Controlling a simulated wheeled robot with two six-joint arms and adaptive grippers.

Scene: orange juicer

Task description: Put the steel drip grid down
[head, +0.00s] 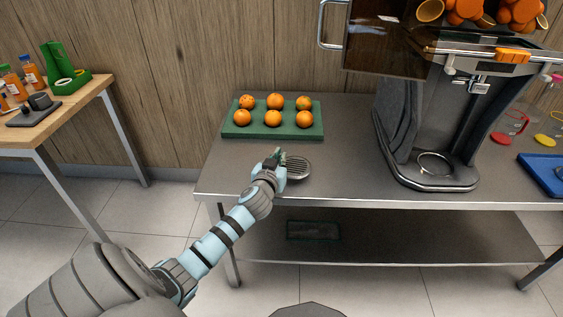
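The steel drip grid (298,168) is a round, slotted grey disc, seen at the front part of the steel table. It looks flat and level; I cannot tell whether it rests on the table or is slightly above it. My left gripper (279,157) is at the grid's left edge, close against it. Its fingers are small and partly hidden by the wrist, so I cannot tell whether they are shut on the grid. My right gripper is not in view. The juicer (425,130) stands to the right, with a ring-shaped opening in its base.
A green tray (229,132) with several oranges sits behind the grid. A blue tray (531,165) lies at the right. Bare steel tabletop (345,165) lies between grid and juicer. A wooden table (62,122) with bottles and a green stand is at the left.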

